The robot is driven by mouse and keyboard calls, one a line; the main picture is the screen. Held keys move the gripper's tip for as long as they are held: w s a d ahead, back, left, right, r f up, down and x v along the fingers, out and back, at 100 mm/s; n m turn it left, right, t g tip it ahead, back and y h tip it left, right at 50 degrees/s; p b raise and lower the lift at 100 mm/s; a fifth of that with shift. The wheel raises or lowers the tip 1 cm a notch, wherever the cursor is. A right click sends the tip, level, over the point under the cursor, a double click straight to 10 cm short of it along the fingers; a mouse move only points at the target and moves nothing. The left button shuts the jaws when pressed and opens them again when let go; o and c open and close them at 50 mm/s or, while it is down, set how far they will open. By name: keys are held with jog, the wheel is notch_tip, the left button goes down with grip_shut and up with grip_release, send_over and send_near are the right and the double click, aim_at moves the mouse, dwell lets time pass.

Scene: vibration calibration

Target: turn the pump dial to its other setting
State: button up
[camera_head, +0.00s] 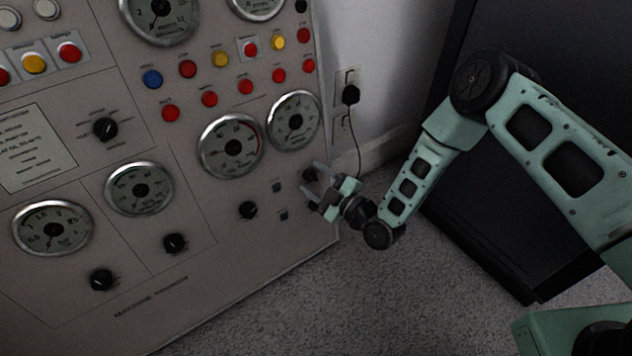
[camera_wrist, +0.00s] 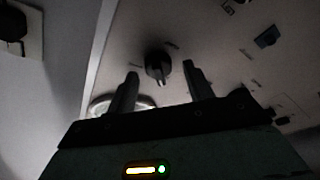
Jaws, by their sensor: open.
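A black dial (camera_head: 309,174) sits near the right edge of the grey control panel, below a round gauge. It also shows in the wrist view as a dark knob (camera_wrist: 158,66). Its label is too small to read, so I cannot tell for sure that it is the pump dial. My gripper (camera_head: 313,184) is open in front of this dial. In the wrist view the fingertips (camera_wrist: 160,71) stand on either side of the knob, with nothing held between them. I cannot tell whether they touch it.
Other black dials (camera_head: 248,210) (camera_head: 175,243) are spread over the panel (camera_head: 215,270). Two small switches (camera_head: 284,215) sit left of my gripper. A wall socket with a plug and cord (camera_head: 350,94) is right of the panel. Carpet (camera_head: 350,285) lies clear below.

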jog(key=c, duration=1)
jog(key=shift+m, duration=0.4)
jog(key=m+t+p, duration=0.1)
jog(key=m, duration=0.3)
jog(key=shift+h+p, duration=0.3)
jog(key=shift+h, duration=0.1)
jog(key=m+t+p, duration=0.1)
jog(key=m, duration=0.2)
jog(key=m+h, duration=0.1)
jog(key=m, duration=0.2)
jog(key=shift+t+p, duration=0.4)
jog(key=m+h+p, duration=0.1)
jog(key=m, duration=0.1)
jog(key=m+h, duration=0.1)
jog(key=m, duration=0.2)
jog(key=shift+m+t+p, duration=0.3)
jog(key=shift+t+p, duration=0.1)
jog(key=shift+m+h+p, duration=0.8)
jog(key=shift+m+h, duration=0.2)
jog(key=shift+m, duration=1.7)
